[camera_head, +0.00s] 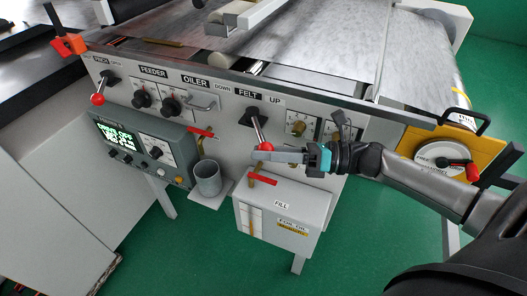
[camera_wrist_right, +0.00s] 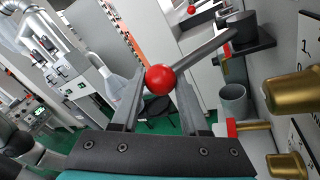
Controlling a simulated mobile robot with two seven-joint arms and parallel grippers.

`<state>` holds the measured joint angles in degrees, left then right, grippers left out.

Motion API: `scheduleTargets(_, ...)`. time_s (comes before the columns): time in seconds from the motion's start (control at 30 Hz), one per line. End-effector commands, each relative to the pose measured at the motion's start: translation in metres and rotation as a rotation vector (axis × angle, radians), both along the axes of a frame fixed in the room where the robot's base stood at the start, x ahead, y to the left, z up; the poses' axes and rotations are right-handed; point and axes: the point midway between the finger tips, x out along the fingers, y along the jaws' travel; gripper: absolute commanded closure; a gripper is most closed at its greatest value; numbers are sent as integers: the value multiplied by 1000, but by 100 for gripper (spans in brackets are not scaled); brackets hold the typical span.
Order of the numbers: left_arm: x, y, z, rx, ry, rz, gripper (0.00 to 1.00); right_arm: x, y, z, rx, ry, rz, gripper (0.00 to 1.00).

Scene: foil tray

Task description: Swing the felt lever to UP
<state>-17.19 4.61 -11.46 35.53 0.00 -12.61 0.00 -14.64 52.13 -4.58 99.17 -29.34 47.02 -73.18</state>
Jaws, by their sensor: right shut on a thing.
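The felt lever (camera_head: 259,131) is a dark grey rod with a red ball knob (camera_head: 266,146), on the white panel below the labels DOWN, FELT and UP (camera_head: 275,99). Its rod slants down and slightly right from its black hub. My right gripper (camera_head: 258,156) reaches in from the right and is shut on the knob. In the right wrist view the red knob (camera_wrist_right: 160,79) sits between the two fingers of the gripper (camera_wrist_right: 156,85), with the rod (camera_wrist_right: 205,48) running to the upper right. My left gripper is not in view.
A second red-knobbed lever (camera_head: 98,98) is at the left of the panel. A grey cup (camera_head: 207,178) and a white oil box (camera_head: 282,222) with a red-handled tap (camera_head: 263,178) are below. Brass knobs (camera_head: 297,127) lie right of the lever, partly behind my right arm.

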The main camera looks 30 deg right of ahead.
Motion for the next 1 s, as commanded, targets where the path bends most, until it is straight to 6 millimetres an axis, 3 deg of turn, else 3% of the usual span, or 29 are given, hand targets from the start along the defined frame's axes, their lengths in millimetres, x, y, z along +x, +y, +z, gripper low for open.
scheduleTargets(0.03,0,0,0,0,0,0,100,5,-4,8,6,-17,-14,100)
scheduleTargets(0.3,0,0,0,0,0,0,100,6,-4,9,5,-18,-16,100)
scheduleTargets(0.33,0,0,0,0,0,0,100,6,-4,9,5,-18,-16,55)
scheduleTargets(0.57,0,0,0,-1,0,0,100,5,-4,9,5,-18,-14,29)
scheduleTargets(0.87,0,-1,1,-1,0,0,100,4,-3,8,3,-13,-10,27)
scheduleTargets(1.0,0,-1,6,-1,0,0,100,3,-3,24,4,-15,-8,27)
